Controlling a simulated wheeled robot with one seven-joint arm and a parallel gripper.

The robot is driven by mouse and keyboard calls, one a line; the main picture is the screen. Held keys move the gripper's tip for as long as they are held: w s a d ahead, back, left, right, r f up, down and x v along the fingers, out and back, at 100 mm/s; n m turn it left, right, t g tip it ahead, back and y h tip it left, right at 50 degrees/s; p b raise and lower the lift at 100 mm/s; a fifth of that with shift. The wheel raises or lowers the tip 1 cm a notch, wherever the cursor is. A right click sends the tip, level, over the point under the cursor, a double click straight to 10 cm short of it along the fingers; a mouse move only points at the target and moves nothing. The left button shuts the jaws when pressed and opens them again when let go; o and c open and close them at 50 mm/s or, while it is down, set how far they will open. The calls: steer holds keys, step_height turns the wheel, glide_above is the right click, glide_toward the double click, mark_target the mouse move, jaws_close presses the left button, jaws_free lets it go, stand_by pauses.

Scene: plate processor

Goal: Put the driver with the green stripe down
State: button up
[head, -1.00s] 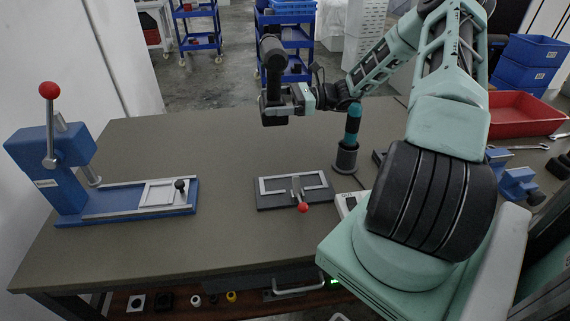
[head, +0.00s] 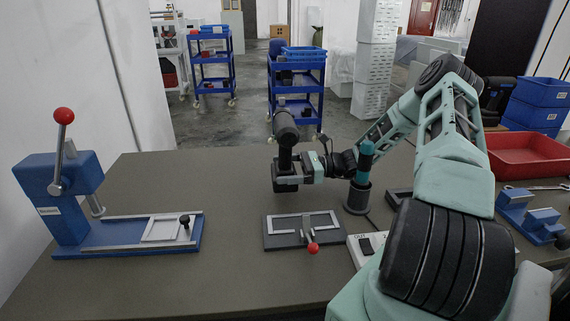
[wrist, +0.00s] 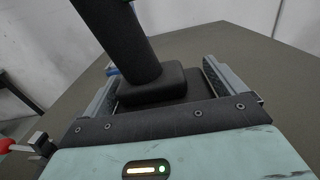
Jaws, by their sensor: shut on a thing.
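My gripper (head: 290,180) is shut on a black driver (head: 285,132), which has a thick round handle and a wider block at its lower end. The wrist view shows the driver's dark handle (wrist: 122,40) rising from the block between the two fingers. A teal and dark upright tool (head: 366,155) stands in a round dark holder (head: 356,198) just right of my gripper.
The plate fixture (head: 275,241) with a red-knobbed clamp lies in front of my gripper. A blue press (head: 62,190) stands at the left. A red tray (head: 525,160) and blue vise-like blocks (head: 527,215) are at the right. The table (head: 185,290) is bare between press and fixture.

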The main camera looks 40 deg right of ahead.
steer(key=shift+f, duration=1.7)
steer(key=shift+f, duration=0.2)
steer(key=o, duration=1.6)
